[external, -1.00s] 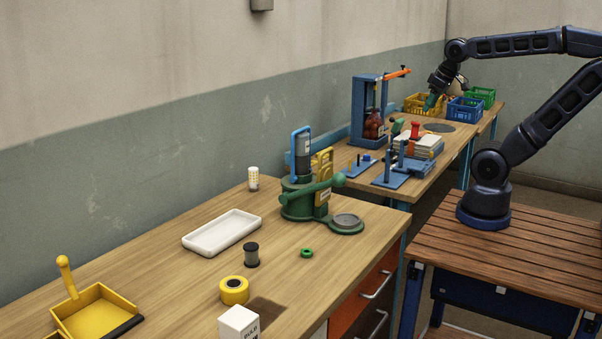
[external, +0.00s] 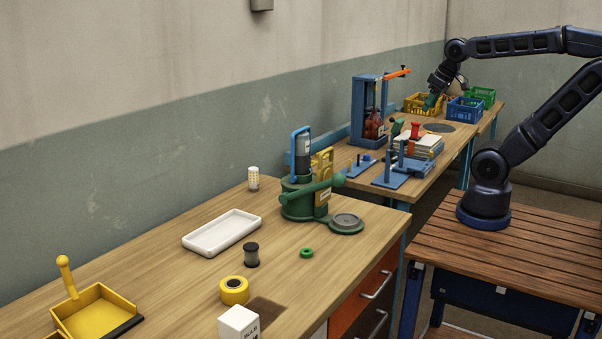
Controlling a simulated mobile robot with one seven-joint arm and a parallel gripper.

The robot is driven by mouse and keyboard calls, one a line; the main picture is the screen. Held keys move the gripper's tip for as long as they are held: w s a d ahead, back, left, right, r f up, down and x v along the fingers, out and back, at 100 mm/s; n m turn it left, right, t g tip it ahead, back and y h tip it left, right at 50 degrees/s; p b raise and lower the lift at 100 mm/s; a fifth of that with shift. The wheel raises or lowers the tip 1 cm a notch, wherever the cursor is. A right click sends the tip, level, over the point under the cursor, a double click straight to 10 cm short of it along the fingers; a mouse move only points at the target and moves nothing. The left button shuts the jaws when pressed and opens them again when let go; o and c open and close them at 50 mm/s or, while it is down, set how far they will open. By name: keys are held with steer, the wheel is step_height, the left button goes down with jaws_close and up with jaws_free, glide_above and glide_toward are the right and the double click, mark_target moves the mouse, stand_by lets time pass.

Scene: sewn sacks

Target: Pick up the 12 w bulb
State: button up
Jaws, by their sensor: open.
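A small pale, yellowish-white corn-style bulb (external: 253,178) stands upright on the near wooden bench, close to the wall and left of the green press. A white box (external: 239,323) with dark print, seemingly starting with "BULB", sits at the front of the same bench, cut off by the picture's lower edge. I cannot read a wattage on either. My gripper (external: 431,104) is small in view, open, over the far bench beside the yellow crate, far from both. Its fingertips are hard to make out.
The green press (external: 304,200) stands near the bulb. A white tray (external: 222,233), black spool (external: 251,255), yellow tape roll (external: 234,290), green ring (external: 306,252) and yellow dustpan (external: 92,312) are on the near bench. The yellow crate (external: 420,107) and blue crate (external: 464,114) stand far back.

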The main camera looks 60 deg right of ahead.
steer(key=w+a+r+n+g, duration=0.1)
steer(key=w+a+r+n, duration=0.1)
steer(key=w, duration=0.5)
steer(key=w+a+r+n, duration=0.2)
steer(key=w+r, duration=0.1)
steer(key=w, duration=0.5)
steer(key=n+g, duration=0.4)
steer(key=n, duration=0.9)
glide_above(253, 178)
steer(key=w+d, duration=0.1)
steer(key=d, duration=0.1)
step_height(253, 178, down, 24)
steer(key=shift+w+r, duration=0.1)
steer(key=shift+r, duration=0.15)
steer(key=shift+w+a+f, duration=0.1)
steer(key=shift+a+f, duration=0.1)
steer(key=shift+f, duration=0.15)
steer(key=shift+s+a+f, duration=0.1)
steer(key=shift+f, duration=2.5)
steer(key=shift+s+f, duration=0.1)
steer(key=shift+f, duration=2.5)
steer(key=c, duration=1.1)
steer(key=shift+r, duration=0.1)
